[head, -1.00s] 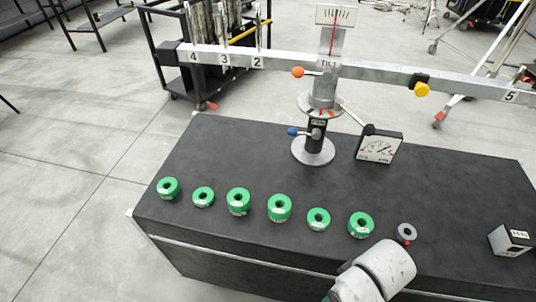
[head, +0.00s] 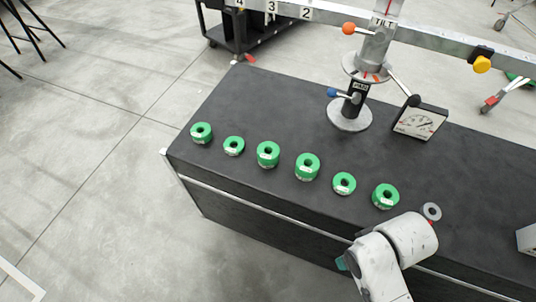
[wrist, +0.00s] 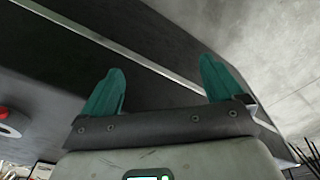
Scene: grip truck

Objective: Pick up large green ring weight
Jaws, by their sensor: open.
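Several green ring weights stand in a row along the near edge of the black case top in the head view. Larger ones are at the far left (head: 201,132), third (head: 268,154), fourth (head: 308,166) and right end (head: 385,196). Smaller ones are second (head: 234,145) and fifth (head: 344,183). My gripper is mostly hidden behind my white arm in the head view; a teal bit (head: 342,263) shows, below the row's right end. In the wrist view my gripper (wrist: 162,72) is open, its teal fingers apart with nothing between, facing the case's edge. No green ring shows there.
A grey ring (head: 432,211) lies just right of the row, near my arm. Behind stand a balance post (head: 352,107) with its beam and a dial gauge (head: 419,121). A box (head: 527,238) sits at the right edge. The case top (head: 270,105) behind the row's left part is clear.

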